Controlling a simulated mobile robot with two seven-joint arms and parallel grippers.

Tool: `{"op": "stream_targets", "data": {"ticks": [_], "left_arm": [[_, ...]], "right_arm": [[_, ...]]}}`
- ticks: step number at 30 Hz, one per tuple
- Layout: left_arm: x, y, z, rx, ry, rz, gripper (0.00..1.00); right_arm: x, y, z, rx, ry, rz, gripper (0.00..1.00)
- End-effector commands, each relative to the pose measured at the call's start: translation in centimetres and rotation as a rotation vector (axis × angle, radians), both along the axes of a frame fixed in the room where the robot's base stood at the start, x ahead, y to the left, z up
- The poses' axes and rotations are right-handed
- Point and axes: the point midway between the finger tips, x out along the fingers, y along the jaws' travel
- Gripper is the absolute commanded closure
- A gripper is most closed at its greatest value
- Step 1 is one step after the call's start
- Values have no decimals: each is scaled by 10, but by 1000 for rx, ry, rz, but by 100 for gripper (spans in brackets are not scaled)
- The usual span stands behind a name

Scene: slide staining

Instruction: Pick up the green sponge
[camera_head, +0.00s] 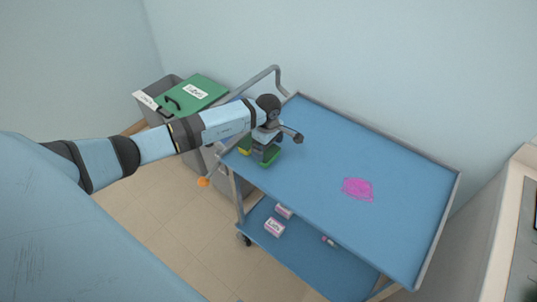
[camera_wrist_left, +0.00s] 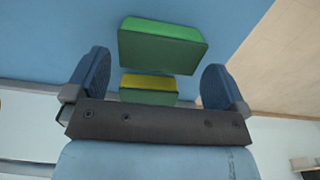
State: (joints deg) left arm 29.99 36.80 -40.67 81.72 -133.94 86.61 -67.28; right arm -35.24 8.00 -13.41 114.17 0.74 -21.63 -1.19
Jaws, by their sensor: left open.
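A green sponge (camera_head: 271,158) lies on the blue top of the cart near its left end, partly hidden by my left gripper (camera_head: 265,153). In the left wrist view the green sponge (camera_wrist_left: 160,47) lies just beyond the fingertips. A second block, yellow on top with a green side (camera_wrist_left: 149,88), shows nearer, between the fingers in the picture. Its yellow part (camera_head: 245,151) shows left of the gripper in the head view. My left gripper (camera_wrist_left: 157,78) is open, with a finger to each side and nothing held. My right gripper is out of view.
The blue cart top (camera_head: 340,140) has a raised rim and is mostly clear, with a pink scribble (camera_head: 358,189) on it. Small boxes (camera_head: 274,227) lie on the lower shelf. Bins with a green lid (camera_head: 205,88) stand at the left; a counter (camera_head: 500,240) is at the right.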

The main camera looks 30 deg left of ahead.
Motion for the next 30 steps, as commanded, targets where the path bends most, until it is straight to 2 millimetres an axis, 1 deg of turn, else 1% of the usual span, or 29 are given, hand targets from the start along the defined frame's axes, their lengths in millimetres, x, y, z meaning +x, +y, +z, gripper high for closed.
{"op": "stream_targets", "data": {"ticks": [1, 3, 6, 9, 14, 15, 17, 18, 19, 27, 30], "left_arm": [[-2, 0, -8, -2, 4, 3, 0], [-2, 1, -19, -3, 4, 2, 0], [-1, 1, -29, -1, 2, 2, 0], [-1, 1, -33, -1, 0, 0, 0], [-1, 1, -33, -1, 0, 0, 0], [-1, 1, -33, -1, 0, 0, 2], [-1, 1, -33, -1, 0, 0, 16], [-1, 1, -33, -1, 0, 0, 25], [-1, 1, -33, -1, 0, 0, 32], [-1, 2, -33, 0, 0, 1, 33], [0, 2, -30, 0, -1, 1, 33]], "right_arm": [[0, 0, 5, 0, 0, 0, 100], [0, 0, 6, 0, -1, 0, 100], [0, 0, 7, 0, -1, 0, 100], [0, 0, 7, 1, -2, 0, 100], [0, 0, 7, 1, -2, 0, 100], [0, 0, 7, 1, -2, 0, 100], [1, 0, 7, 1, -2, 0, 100], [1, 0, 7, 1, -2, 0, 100], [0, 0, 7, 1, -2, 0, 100], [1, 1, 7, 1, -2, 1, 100], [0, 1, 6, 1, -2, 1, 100]]}}
